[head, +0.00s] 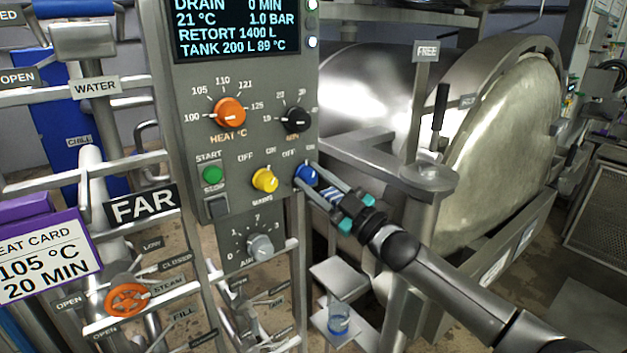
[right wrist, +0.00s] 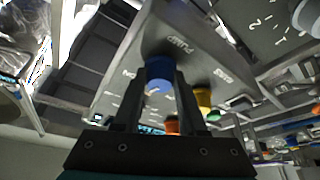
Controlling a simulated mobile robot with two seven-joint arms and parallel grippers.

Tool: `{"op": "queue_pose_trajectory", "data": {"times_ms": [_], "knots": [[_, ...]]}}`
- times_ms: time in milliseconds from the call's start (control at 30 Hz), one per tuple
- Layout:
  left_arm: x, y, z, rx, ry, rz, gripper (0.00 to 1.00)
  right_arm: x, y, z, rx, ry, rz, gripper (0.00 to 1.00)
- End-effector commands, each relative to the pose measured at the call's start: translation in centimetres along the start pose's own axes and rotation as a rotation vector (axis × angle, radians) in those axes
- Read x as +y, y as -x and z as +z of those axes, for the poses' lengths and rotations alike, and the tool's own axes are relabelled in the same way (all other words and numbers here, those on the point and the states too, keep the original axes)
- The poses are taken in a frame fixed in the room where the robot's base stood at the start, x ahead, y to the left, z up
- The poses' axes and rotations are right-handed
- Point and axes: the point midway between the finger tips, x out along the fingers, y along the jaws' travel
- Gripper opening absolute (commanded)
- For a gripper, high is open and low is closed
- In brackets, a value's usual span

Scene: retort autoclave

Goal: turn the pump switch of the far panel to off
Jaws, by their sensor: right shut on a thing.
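The far panel (head: 240,70) stands upright, with a FAR sign (head: 143,205) beside it. Its pump switch (head: 306,176) is a blue knob at the lower right, with OFF and ON labels above it. My right gripper (head: 315,184) reaches in from the lower right, its two fingers around the blue knob. In the right wrist view the pump switch (right wrist: 160,72) sits between the fingers, near the PUMP label. A pale mark shows on the knob, but I cannot tell which label it points to. My left gripper is not in view.
A yellow knob (head: 265,180) sits just left of the pump switch. A black dial (head: 296,119) and an orange heat dial (head: 229,112) are above, a grey dial (head: 260,246) below. The big steel vessel (head: 510,140) and a post with a lever (head: 440,106) stand to the right.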

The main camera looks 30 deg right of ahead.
Motion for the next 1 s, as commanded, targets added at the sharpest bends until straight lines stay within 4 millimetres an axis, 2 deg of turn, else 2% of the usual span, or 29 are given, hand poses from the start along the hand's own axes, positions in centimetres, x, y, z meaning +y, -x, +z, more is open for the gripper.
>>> {"op": "queue_pose_trajectory", "data": {"times_ms": [600, 1000], "knots": [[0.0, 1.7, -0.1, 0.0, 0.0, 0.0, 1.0, 0.3, -0.1, -0.2, -0.001, 0.52, -0.217, 0.0], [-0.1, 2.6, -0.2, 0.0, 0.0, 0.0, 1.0, 0.3, -0.1, -0.1, -0.001, 0.704, -0.293, 0.0]]}}
